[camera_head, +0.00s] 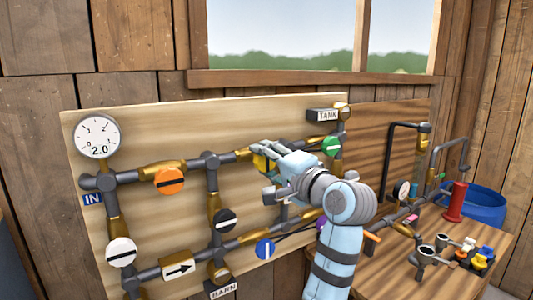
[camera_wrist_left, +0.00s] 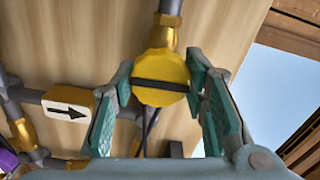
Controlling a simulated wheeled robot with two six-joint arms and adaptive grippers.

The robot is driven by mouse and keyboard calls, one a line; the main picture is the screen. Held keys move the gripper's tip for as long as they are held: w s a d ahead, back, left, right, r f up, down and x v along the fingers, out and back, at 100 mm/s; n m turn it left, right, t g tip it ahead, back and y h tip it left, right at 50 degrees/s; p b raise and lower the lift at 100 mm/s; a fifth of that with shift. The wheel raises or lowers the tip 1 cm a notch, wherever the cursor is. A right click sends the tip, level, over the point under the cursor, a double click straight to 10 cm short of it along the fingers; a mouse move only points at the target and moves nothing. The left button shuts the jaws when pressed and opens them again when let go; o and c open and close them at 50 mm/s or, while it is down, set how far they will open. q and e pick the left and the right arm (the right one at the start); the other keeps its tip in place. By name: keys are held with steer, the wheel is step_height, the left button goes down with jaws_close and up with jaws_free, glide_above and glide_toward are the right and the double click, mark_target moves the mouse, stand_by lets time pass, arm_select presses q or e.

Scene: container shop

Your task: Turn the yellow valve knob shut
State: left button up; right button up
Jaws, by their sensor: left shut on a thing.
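The yellow valve knob (camera_wrist_left: 161,72) is round with a dark bar across its face. In the left wrist view it sits between the teal finger pads. The bar runs roughly level there, across the brass pipe (camera_wrist_left: 170,7) above it. In the head view the knob is mostly hidden, with a yellow part (camera_head: 261,163) showing at the fingers. My left gripper (camera_head: 266,158) is shut on the knob; it also shows in the left wrist view (camera_wrist_left: 162,95). My right gripper is not in view.
An orange knob (camera_head: 169,181), white knob (camera_head: 121,252), black knob (camera_head: 224,220), blue knob (camera_head: 265,249) and green knob (camera_head: 331,146) sit on the pipes around. A gauge (camera_head: 98,136) is at upper left. A wooden bench (camera_head: 460,222) with fittings stands at right.

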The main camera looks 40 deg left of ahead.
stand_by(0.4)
arm_select(q)
steer(key=o, duration=1.2)
steer(key=v, duration=0.7)
steer(key=shift+d, duration=0.2)
